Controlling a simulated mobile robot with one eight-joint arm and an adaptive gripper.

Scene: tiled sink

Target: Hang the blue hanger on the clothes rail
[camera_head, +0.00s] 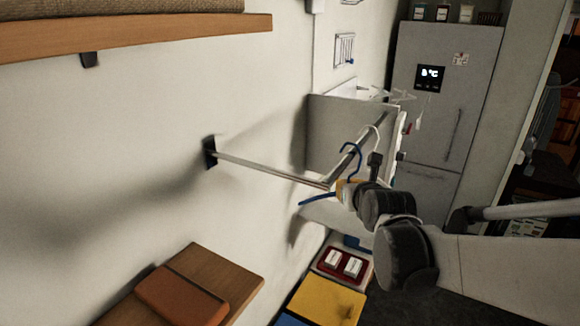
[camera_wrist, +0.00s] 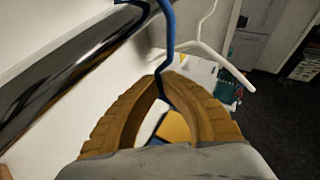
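The blue hanger (camera_head: 351,150) is gripped by my gripper (camera_head: 346,188), whose yellow fingers show beside the rail's corner. In the wrist view the fingertips (camera_wrist: 166,80) meet on the blue hanger (camera_wrist: 168,42) at its neck. Its hook rises above the fingers and its top runs out of the wrist view. One blue arm sticks out to the left below the rail in the head view. The metal clothes rail (camera_head: 265,170) also shows in the wrist view (camera_wrist: 72,75), left of the hanger. The hook is close to the rail; I cannot tell whether it touches.
A white hanger (camera_head: 376,135) is by the rail's farther stretch; it shows in the wrist view (camera_wrist: 205,45) right of the blue one. A wall bracket (camera_head: 210,152) holds the rail. A wooden shelf (camera_head: 150,35) is upper left. A fridge (camera_head: 445,95) stands behind.

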